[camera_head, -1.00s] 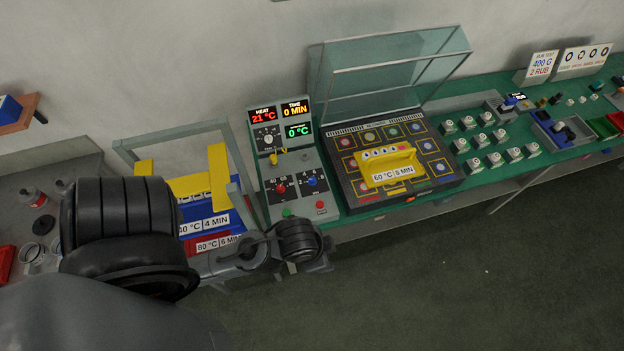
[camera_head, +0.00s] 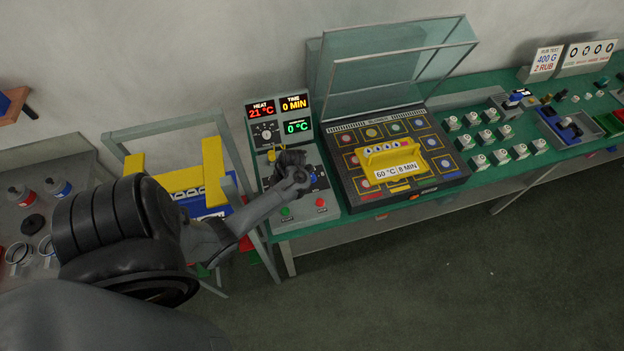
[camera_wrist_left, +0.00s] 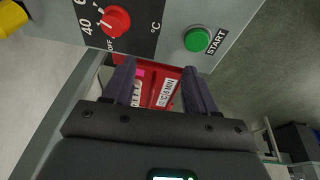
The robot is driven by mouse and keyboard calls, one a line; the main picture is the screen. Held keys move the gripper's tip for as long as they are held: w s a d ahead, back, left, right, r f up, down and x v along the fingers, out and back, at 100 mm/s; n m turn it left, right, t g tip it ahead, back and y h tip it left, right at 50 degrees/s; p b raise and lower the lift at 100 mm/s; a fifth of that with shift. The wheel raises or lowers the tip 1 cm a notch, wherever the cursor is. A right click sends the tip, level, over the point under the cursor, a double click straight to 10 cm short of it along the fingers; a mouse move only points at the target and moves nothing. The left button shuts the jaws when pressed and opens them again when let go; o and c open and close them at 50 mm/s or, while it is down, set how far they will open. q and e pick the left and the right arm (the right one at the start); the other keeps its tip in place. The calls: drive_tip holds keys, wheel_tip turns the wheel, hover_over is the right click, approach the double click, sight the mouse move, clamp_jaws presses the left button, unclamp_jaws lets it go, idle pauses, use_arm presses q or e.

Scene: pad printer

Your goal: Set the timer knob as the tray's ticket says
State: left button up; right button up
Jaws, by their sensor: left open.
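The yellow tray (camera_head: 375,157) sits in the flat unit under the raised glass lid, and its ticket (camera_head: 397,171) reads 60 °C, 8 MIN. The control panel (camera_head: 270,203) shows heat 21 °C, time 0 MIN and a green 0 °C. The blue timer knob (camera_head: 319,178) is mostly hidden behind my left gripper (camera_head: 290,163), which hangs over the panel. In the left wrist view my left gripper (camera_wrist_left: 158,72) is open and empty. The red heat knob (camera_wrist_left: 116,20) is beyond its fingers, with its pointer near OFF. My right gripper is not in view.
The green START button (camera_wrist_left: 197,40) is near the fingers, and a red STOP button (camera_head: 320,202) is at the panel's lower right. A rack with yellow and blue trays (camera_head: 214,165) stands left of the panel. Several small white blocks (camera_head: 500,157) stand to the right.

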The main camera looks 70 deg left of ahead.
use_arm(q)
drive_tip(key=w+a+n, duration=0.1)
drive_tip(key=w, duration=0.1)
drive_tip(key=w+a+n+b, duration=0.1)
drive_tip(key=w+a+n+t+h, duration=0.1)
drive_tip(key=w, duration=0.1)
drive_tip(key=shift+w+a+b, duration=0.15)
drive_tip(key=shift+w+b, duration=0.2)
drive_tip(key=shift+b, duration=0.05)
drive_tip(key=w+a+r+t+b, duration=0.2)
drive_tip(key=w+r, duration=0.3)
drive_tip(key=w, duration=0.4)
drive_tip(key=f+b, duration=0.1)
drive_tip(key=f, duration=0.4)
drive_tip(key=f+b, duration=0.2)
drive_tip(key=f, duration=0.3)
drive_tip(key=shift+w+d+f, duration=0.1)
drive_tip(key=shift+d+f, duration=0.1)
drive_tip(key=shift+f, duration=0.1)
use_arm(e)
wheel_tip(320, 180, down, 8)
use_arm(q)
drive_tip(key=shift+c, duration=0.3)
drive_tip(key=c, duration=1)
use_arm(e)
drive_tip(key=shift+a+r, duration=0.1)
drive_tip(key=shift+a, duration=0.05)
